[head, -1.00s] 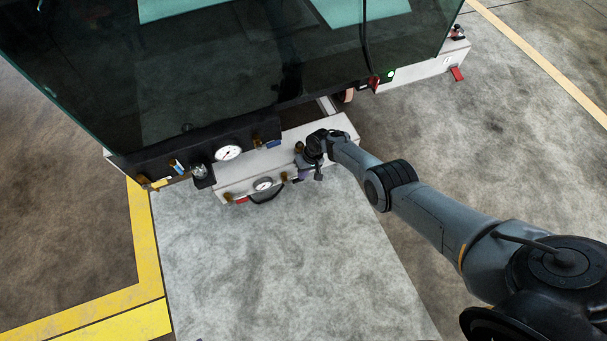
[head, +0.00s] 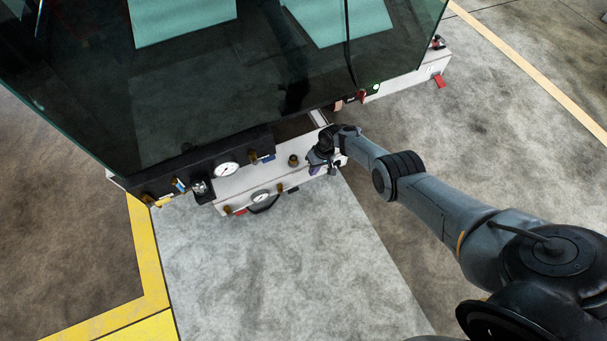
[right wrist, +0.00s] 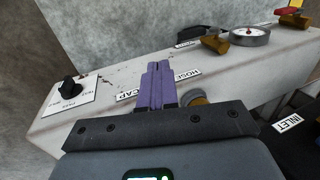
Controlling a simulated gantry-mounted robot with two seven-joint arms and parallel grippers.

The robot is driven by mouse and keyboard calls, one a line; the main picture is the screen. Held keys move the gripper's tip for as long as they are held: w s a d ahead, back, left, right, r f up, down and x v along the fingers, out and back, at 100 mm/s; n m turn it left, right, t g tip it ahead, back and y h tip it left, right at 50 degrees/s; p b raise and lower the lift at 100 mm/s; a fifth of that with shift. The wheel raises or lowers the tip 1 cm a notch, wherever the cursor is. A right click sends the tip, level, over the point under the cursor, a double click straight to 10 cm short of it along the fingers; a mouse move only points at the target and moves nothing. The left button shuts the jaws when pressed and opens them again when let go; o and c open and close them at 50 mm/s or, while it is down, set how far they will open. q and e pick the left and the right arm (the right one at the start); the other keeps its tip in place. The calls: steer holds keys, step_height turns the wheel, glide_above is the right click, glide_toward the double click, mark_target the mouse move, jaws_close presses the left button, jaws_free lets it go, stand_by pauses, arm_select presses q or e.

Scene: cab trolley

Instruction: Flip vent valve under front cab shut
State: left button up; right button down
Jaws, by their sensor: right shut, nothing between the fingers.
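My right gripper (head: 314,171) is over the right part of the white box under the glass cab. Its purple fingers (right wrist: 154,88) are shut and empty in the right wrist view, above the box face. Several small valves show, but no vent label is readable. A brass valve with a black handle (head: 292,190) is on the box's front edge, left of my gripper; it shows in the right wrist view too (right wrist: 188,43). A red-handled valve (head: 240,212) is farther left, also in the right wrist view (right wrist: 294,19). My left gripper is out of view.
A gauge (head: 261,196) sits between the red- and black-handled valves. A brass fitting (head: 293,161) is close left of my fingers. A black knob (right wrist: 69,88) is on the box's end. The glass cab (head: 230,80) overhangs behind. The floor in front is clear.

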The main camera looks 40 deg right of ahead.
steer(key=shift+s+d+r, duration=0.2)
steer(key=shift+d+r, duration=0.05)
steer(key=shift+d, duration=0.35)
steer(key=shift+s+d+r, duration=0.15)
steer(key=shift+d+r, duration=0.1)
steer(key=shift+d, duration=0.3)
